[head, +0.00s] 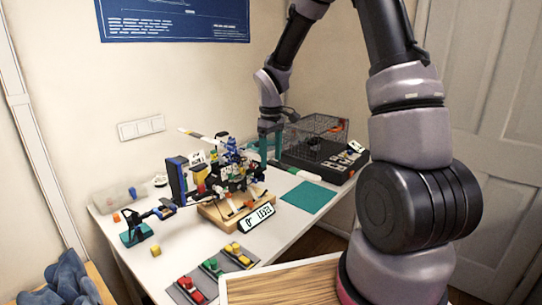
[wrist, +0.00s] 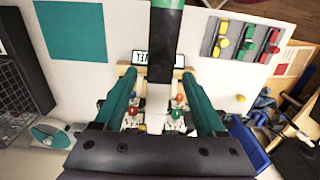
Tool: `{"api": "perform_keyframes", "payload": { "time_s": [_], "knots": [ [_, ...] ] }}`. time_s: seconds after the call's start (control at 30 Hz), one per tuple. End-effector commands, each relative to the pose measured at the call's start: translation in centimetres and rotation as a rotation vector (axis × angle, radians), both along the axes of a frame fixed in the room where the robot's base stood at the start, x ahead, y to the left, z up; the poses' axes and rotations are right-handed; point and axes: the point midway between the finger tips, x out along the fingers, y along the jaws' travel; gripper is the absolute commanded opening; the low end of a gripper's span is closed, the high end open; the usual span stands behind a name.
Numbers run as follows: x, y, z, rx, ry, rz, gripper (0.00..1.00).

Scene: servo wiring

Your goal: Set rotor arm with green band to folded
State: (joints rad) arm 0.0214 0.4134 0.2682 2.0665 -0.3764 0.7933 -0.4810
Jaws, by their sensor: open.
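A multi-part device with coloured parts (head: 228,178) stands on a wooden board on the white table. In the wrist view, a long dark bar (wrist: 163,45) with a green band (wrist: 167,4) at its top end runs down the middle into a pale section. It looks like the green-banded rotor arm. My gripper (wrist: 158,85) is open, with one teal finger on each side of this bar and gaps to both. In the head view my gripper (head: 270,148) is behind and right of the device. The rotor arm's lower end is hidden by my gripper's palm.
A sign reading "0° LEVEL" (head: 257,216) stands at the board's front. Red (head: 190,288), green (head: 212,266) and yellow (head: 238,252) levers lie in front. A teal mat (head: 309,197) lies right of the device, with a wire cage (head: 312,135) behind it.

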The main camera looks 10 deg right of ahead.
Motion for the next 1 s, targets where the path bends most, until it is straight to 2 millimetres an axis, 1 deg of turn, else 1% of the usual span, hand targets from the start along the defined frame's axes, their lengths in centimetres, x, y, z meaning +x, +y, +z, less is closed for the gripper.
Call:
{"api": "perform_keyframes", "payload": {
  "time_s": [0.13,0.17,0.2,0.27,0.3,0.33,1.0],
  "knots": [
    [0.01,-0.01,0.02,0.0,0.0,0.0,0.72],
    [0.01,-0.01,0.02,0.0,0.0,0.0,0.65],
    [0.01,-0.01,0.03,0.0,0.0,0.0,0.5],
    [0.01,-0.01,0.03,0.0,0.0,0.0,0.27],
    [0.01,-0.01,0.04,0.0,0.0,0.0,0.11],
    [0.01,0.0,0.04,0.0,0.0,0.0,0.0],
    [0.03,-0.01,0.08,0.0,-0.001,-0.001,0.0]
  ]
}}
